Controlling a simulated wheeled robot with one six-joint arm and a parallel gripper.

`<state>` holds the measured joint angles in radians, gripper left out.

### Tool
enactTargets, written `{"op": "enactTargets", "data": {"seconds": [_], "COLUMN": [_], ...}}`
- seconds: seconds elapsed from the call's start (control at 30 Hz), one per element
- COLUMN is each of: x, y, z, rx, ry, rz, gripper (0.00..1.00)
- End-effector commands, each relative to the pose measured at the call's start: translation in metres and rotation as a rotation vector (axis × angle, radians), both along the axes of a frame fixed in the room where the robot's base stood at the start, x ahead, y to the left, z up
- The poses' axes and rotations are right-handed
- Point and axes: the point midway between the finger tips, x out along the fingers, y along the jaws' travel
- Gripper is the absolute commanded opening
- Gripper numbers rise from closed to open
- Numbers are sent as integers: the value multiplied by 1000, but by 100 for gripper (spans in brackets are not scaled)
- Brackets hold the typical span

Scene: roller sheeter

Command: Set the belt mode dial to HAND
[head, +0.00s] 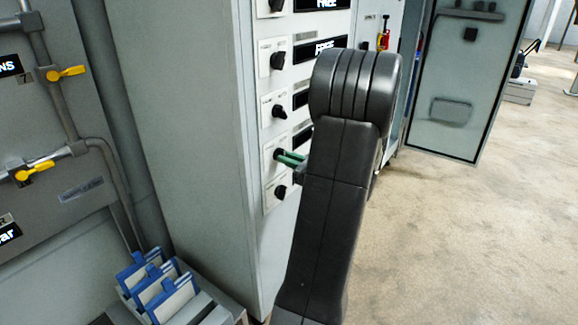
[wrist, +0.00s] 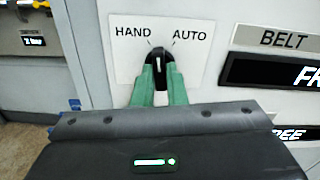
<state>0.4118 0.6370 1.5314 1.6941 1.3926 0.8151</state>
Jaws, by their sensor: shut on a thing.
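The belt mode dial (wrist: 158,62) is a small black knob on a white plate (wrist: 125,60) marked HAND on the left and AUTO on the right. Its white mark is close to upright in the wrist view, between the two words. My gripper (wrist: 158,88) has its green fingers on either side of the knob and is shut on it. In the head view the green fingers of my gripper (head: 288,157) reach the cabinet's front, and the knob between them is mostly hidden.
The grey cabinet (head: 190,130) carries other black dials (head: 278,61) above and one (head: 280,192) below. A BELT label (wrist: 285,39) and a black display (wrist: 270,71) are right of the dial. Blue-edged holders (head: 160,285) stand lower left. Open floor (head: 480,230) lies right.

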Motion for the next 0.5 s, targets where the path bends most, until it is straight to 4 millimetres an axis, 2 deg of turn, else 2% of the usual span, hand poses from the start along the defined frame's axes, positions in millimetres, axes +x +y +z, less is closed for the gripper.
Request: {"op": "enactTargets", "data": {"seconds": [0.03, 0.5], "x": [0, 0], "y": [0, 0], "z": [-5, -3], "rx": [-26, -197], "ry": [-33, -268], "rz": [1, 0], "gripper": [0, 0]}}
